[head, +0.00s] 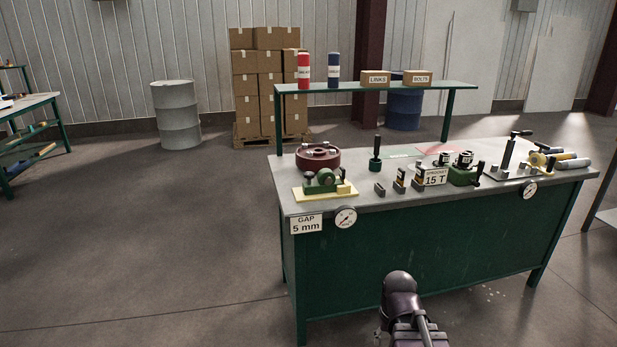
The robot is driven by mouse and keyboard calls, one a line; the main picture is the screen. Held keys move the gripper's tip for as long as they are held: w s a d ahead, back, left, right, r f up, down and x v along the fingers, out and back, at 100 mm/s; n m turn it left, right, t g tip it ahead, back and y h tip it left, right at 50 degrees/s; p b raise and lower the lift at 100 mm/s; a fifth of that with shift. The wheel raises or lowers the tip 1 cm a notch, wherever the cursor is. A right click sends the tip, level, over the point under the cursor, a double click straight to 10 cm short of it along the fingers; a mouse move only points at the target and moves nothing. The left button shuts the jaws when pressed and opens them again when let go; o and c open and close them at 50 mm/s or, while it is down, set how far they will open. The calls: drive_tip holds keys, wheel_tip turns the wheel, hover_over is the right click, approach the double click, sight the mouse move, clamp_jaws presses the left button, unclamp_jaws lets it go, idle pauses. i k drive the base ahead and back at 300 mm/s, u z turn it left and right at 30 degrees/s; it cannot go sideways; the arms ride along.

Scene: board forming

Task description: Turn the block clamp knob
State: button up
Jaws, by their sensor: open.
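I cannot tell for certain which part is the block clamp knob. A green clamp-like fixture (326,180) with small dark knobs on top sits on a cream plate (338,194) at the left front of the workbench. A second green block (462,176) with round black-and-white tops and a dark handle at its right side stands right of the middle. A dark upright handle (376,146) on a green base stands between them. Part of my arm shows at the bottom, in front of the bench and apart from these things. My gripper's fingers are not in view.
Gauges hang at the front edge. A raised shelf (300,89) stands behind. Floor at left is clear.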

sight(308, 175)
drive_tip(key=i, duration=1.15)
drive_tip(key=z, duration=0.5)
